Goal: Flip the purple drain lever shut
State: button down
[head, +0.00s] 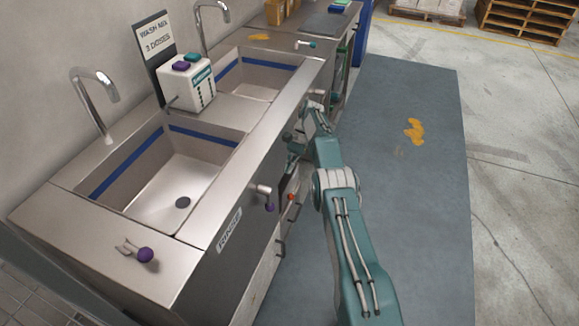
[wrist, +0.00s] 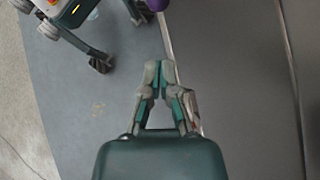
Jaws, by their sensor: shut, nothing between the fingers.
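A lever with a purple end (head: 269,204) sticks out from the front of the near sink unit, beside the RINSE label (head: 230,230); its purple end hangs down. A second purple-knobbed lever (head: 146,255) lies on the near end of the counter. I cannot tell for certain which is the drain lever. A purple piece (wrist: 157,4) also shows at the top edge of the wrist view, cut off. My gripper (wrist: 158,72) is shut and empty, apart from that purple piece. In the head view my gripper (head: 294,141) is close to the unit's front, partly hidden.
The near basin (head: 160,190) is empty, with a dark drain. A dispenser (head: 188,85) with purple and teal buttons stands between the basins. A teal-ended lever (head: 304,44) lies on the far counter. The grey mat (head: 420,200) right of my arm is clear except for yellow stains.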

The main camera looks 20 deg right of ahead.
jog(key=shift+d+r, duration=0.15)
jog(key=shift+r, duration=0.1)
dwell(0.5)
notch_tip(320, 180, up, 16)
jog(key=a+n+t+h, duration=0.1)
jog(key=n+t+h, duration=0.1)
jog(key=t, duration=0.1)
jog(key=s+a+r+n+t+h, duration=0.1)
jog(key=s+r, duration=0.3)
jog(key=r, duration=0.3)
jog(key=s+a+r+n+t+h, duration=0.1)
jog(key=s+r+t, duration=0.1)
jog(key=s+r, duration=0.4)
jog(key=s+r+n+t+h, duration=0.1)
jog(key=s+r+n+t, duration=0.35)
jog(key=s, duration=1.05)
jog(key=s+f+t+h, duration=0.1)
jog(key=s+f, duration=0.3)
jog(key=s, duration=1)
jog(key=shift+a+n+h, duration=0.2)
jog(key=shift+n+h, duration=0.1)
jog(key=shift+n, duration=0.15)
